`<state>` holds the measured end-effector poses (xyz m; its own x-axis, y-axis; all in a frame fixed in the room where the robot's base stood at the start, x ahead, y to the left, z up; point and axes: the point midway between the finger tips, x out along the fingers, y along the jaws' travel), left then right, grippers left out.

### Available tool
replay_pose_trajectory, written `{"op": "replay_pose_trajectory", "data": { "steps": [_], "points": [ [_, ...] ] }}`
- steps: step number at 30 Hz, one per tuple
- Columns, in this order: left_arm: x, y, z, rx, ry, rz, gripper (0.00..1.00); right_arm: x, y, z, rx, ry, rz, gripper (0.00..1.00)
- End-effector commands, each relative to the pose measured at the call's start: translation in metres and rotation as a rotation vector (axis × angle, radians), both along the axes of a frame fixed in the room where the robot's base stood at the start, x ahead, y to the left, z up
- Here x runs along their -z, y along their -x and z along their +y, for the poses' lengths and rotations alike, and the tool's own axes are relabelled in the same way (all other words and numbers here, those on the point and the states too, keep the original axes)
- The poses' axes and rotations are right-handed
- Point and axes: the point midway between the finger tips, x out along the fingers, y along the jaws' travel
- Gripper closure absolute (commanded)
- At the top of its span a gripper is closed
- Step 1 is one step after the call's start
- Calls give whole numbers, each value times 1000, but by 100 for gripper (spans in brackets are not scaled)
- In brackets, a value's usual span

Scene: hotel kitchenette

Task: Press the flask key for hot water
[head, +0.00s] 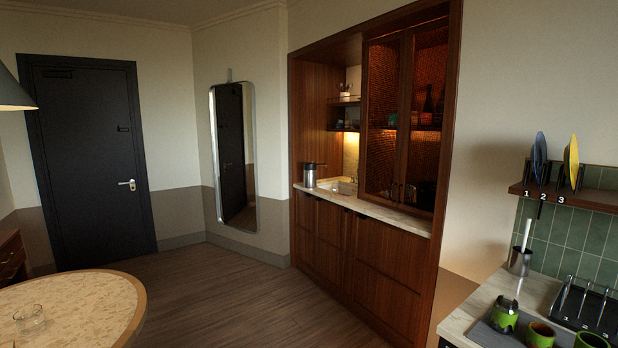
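A silver flask (310,178) with a dark top stands upright on the pale stone counter of the kitchenette niche (395,213), at its left end beside the sink (343,187). It is far off and small in the head view, so I cannot make out its key. Neither of my grippers shows in the head view.
A round table (85,305) with a glass (29,318) is at the lower left. A nearer counter (462,312) at the lower right holds green cups (541,334) and a rack (590,308). Open wooden floor (230,295) lies between table and kitchenette.

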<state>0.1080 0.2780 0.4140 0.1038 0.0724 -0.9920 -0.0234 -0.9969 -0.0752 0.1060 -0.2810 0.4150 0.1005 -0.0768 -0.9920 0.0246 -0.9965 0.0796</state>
Motion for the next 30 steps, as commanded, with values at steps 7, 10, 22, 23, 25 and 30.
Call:
{"op": "replay_pose_trajectory", "data": {
  "steps": [7,10,22,23,25,30],
  "points": [
    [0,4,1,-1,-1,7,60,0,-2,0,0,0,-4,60],
    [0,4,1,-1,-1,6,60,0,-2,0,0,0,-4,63],
    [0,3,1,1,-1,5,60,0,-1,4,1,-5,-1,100],
    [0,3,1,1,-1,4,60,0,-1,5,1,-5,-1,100],
    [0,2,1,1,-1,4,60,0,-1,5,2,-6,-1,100],
    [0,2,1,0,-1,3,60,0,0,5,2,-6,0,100]
  ]
}}
